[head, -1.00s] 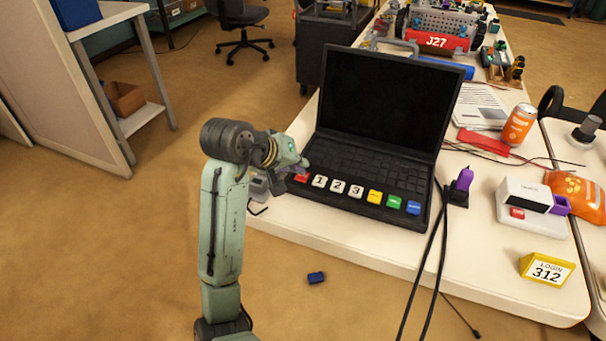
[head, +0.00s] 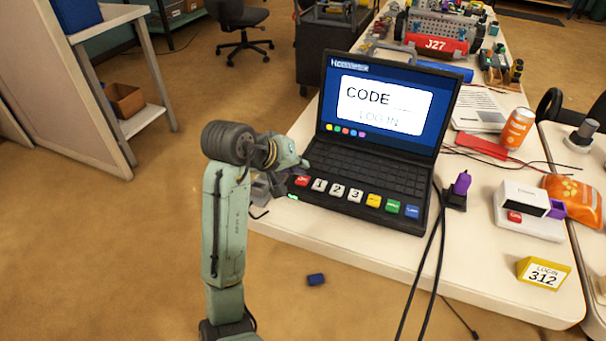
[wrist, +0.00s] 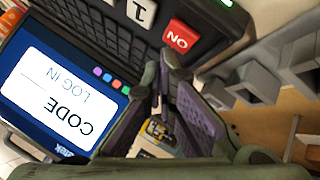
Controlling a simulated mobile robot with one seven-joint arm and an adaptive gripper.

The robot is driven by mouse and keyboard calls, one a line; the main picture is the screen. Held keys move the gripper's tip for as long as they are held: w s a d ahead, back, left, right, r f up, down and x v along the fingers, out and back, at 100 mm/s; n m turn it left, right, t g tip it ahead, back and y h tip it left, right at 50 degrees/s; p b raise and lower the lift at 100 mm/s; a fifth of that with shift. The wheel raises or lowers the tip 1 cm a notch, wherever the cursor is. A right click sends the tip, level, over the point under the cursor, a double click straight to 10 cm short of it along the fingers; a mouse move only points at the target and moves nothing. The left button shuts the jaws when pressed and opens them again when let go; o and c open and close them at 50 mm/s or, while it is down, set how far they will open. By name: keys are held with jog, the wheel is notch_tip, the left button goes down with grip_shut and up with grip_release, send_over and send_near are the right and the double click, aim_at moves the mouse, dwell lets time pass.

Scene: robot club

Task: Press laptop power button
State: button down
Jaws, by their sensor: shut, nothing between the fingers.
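The black laptop (head: 378,125) stands open on the white table, its screen lit blue with a white panel reading "CODE" and "LOG IN". A row of coloured and numbered keys runs along its front, with the red "NO" key (head: 302,181) at the left; this key also shows in the wrist view (wrist: 180,38). A small green light (head: 292,197) glows at the laptop's front left corner. My gripper (head: 300,165) is shut and empty by the laptop's left edge. In the wrist view my fingers (wrist: 161,65) are near the "NO" key; contact cannot be told.
A yellow "LOGIN 312" sign (head: 543,273) stands at the table's front right. Black cables and a purple plug (head: 461,184) lie right of the laptop. An orange can (head: 517,129) stands farther back. A blue block (head: 316,280) lies on the floor.

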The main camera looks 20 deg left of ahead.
aim_at(300, 178)
jog(key=shift+r, duration=0.35)
notch_tip(300, 178, up, 6)
jog(key=p, duration=0.6)
jog(key=shift+f, duration=0.15)
